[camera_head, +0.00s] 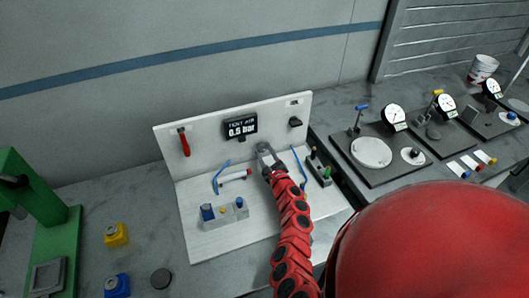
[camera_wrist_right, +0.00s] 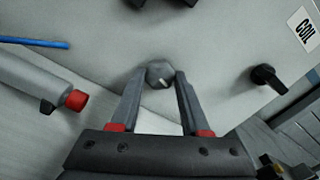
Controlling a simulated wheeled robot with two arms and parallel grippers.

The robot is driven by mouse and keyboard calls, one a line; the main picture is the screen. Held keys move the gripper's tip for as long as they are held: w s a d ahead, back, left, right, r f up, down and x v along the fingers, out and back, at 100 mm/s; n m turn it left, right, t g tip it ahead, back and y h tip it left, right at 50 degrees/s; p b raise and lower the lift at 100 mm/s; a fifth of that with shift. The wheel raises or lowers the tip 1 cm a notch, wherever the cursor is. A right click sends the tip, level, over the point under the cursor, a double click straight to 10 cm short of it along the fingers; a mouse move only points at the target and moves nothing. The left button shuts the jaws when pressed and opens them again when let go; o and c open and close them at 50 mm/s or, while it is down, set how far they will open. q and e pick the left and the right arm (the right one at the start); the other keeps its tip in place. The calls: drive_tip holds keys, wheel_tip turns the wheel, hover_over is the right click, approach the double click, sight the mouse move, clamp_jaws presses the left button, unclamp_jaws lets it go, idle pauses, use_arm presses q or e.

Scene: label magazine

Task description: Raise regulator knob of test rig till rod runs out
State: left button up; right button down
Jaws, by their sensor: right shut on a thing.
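The test rig (camera_head: 205,165) is a white panel with a base plate on the bench. Its display (camera_head: 240,127) reads 0.5 bar. My right gripper (camera_head: 266,155) is at the panel below and right of the display. In the right wrist view its two fingers (camera_wrist_right: 158,82) are closed on the sides of the grey regulator knob (camera_wrist_right: 160,73). In the head view the gripper mostly hides the knob. The cylinder (camera_head: 233,176) lies left of the gripper. Its red tip (camera_wrist_right: 77,100) sits close against the body, with no clear length of rod showing. My left gripper is not in view.
A red lever (camera_head: 184,142) and a black knob (camera_head: 295,122) are on the panel. A valve block (camera_head: 224,214) stands on the base plate. A green stand (camera_head: 50,215) is at left, and gauge stands (camera_head: 371,152) are at right. Blue tubes run beside the cylinder.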

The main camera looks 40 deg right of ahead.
drive_tip(key=shift+m, duration=0.5)
drive_tip(key=shift+c, duration=1.9)
unclamp_jaws()
drive_tip(key=shift+s+a, duration=0.15)
drive_tip(key=shift+s, duration=0.35)
drive_tip(key=b+v, duration=0.1)
drive_tip(key=v, duration=0.6)
drive_tip(key=b+v, duration=0.1)
drive_tip(key=v, duration=0.6)
drive_tip(key=shift+s+f, duration=0.25)
drive_tip(key=shift+s, duration=0.15)
drive_tip(key=shift+v, duration=0.85)
drive_tip(key=shift+r, duration=0.15)
